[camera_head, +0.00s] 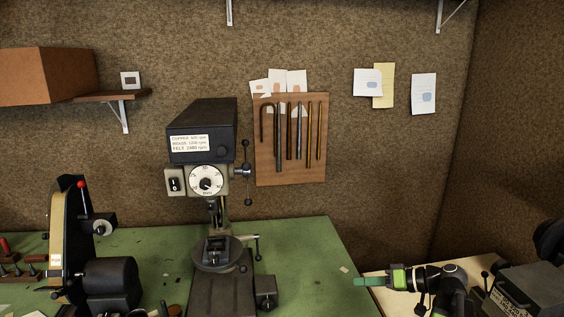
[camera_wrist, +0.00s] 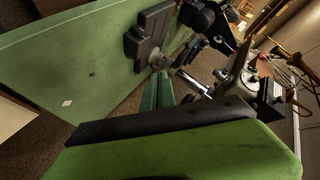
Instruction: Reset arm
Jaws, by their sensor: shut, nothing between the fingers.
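My gripper (camera_head: 362,282) is at the lower right in the head view, its green fingers pointing left beside the right edge of the green bench top (camera_head: 310,262). The fingers are shut with nothing held. In the wrist view the green fingers (camera_wrist: 157,92) reach up the middle of the picture, and the green bench top (camera_wrist: 60,60) lies tilted behind them. My arm comes from the lower right of the head view.
A drill press (camera_head: 202,132) stands mid-bench, left of my gripper. A belt sander (camera_head: 110,285) is at the far left. A tool board (camera_head: 290,172) hangs on the wall behind. A pale table (camera_head: 385,305) and a dark grey machine (camera_head: 525,290) lie at the right.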

